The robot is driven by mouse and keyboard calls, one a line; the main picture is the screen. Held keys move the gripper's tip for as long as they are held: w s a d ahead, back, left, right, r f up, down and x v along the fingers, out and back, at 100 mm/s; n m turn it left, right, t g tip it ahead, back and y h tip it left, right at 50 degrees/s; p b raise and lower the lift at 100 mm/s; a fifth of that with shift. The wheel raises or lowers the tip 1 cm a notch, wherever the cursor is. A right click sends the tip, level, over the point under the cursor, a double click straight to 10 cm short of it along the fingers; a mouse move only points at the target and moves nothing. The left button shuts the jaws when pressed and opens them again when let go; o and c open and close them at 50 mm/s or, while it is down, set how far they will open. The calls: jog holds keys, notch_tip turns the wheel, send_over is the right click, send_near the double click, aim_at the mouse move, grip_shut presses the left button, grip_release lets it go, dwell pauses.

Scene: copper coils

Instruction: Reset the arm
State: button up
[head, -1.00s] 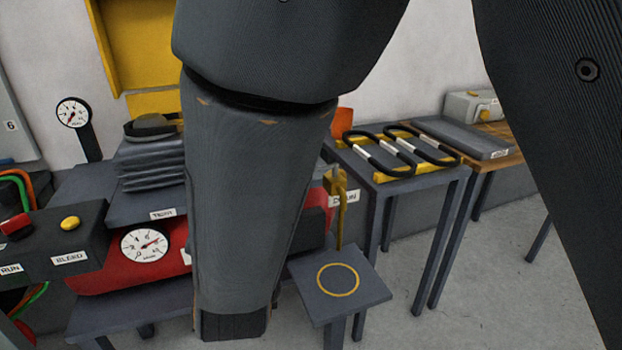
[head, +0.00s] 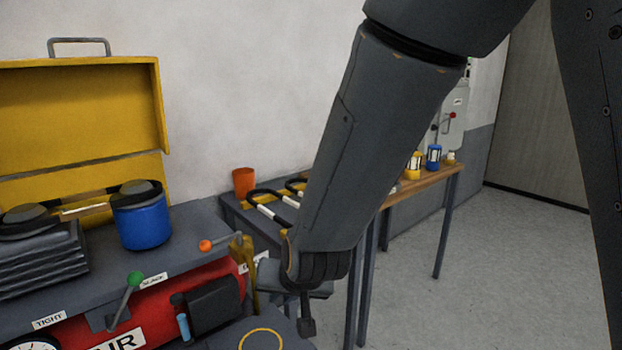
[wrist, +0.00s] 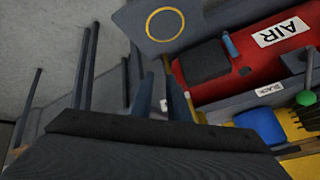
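My dark grey arm hangs down through the middle of the head view. My gripper (head: 308,328) is at its lower end, near the small stand with the yellow ring (head: 262,340). In the wrist view, two tapered fingers (wrist: 157,72) rise from the dark gripper body with a narrow gap between them. Nothing shows between the fingers, so the gripper looks partly open and empty. The ringed stand also shows at the top of the wrist view (wrist: 190,28).
A red air unit (head: 125,342) sits under a grey bench at left, with a blue container (head: 142,228) and an open yellow case (head: 80,110). An orange cup (head: 243,182) stands behind. Floor at right is clear.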

jog(key=s+d+r+g+h+p, duration=0.1)
jog(key=s+d, duration=0.3)
jog(key=d, duration=0.4)
jog(key=s+d+r+g+h, duration=0.1)
jog(key=s+d+g, duration=0.2)
jog(key=d, duration=0.6)
jog(key=s+d+r+g+h+p, duration=0.1)
jog(key=s+d+g, duration=0.1)
jog(key=s+d, duration=0.5)
jog(key=shift+d+g+p, duration=0.3)
jog(key=shift+d, duration=0.45)
